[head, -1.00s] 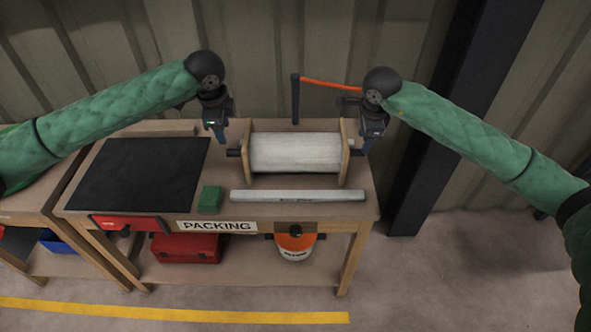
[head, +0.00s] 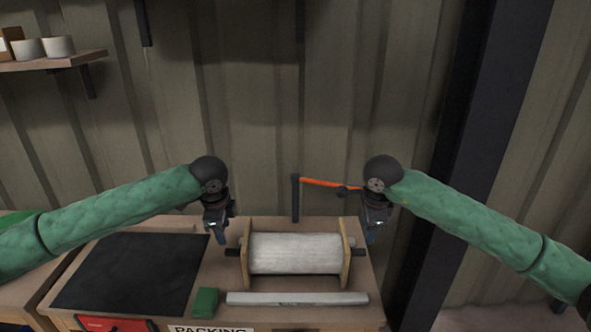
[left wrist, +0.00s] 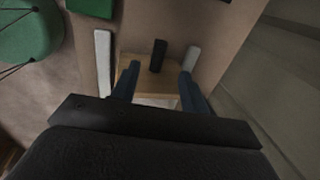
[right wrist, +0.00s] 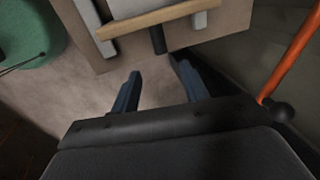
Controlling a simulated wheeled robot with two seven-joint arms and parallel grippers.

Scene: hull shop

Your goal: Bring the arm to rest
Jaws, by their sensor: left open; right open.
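My left gripper (head: 219,240) is open and empty, pointing down beside the left end of the roller stand on the bench. In the left wrist view its open fingers (left wrist: 158,72) appear on either side of the stand's wooden end and dark axle stub; whether they touch it I cannot tell. My right gripper (head: 371,236) is open and empty just past the stand's right end. In the right wrist view its fingers (right wrist: 157,68) are apart with nothing between them. The white roll (head: 295,254) lies level between two wooden end plates.
A black post (head: 295,198) with an orange arm (head: 325,183) rises behind the roll, the arm reaching towards my right wrist. A pale bar (head: 297,299), green block (head: 205,302) and black mat (head: 130,272) lie on the bench. A dark column (head: 475,150) stands right; a shelf (head: 50,63) hangs upper left.

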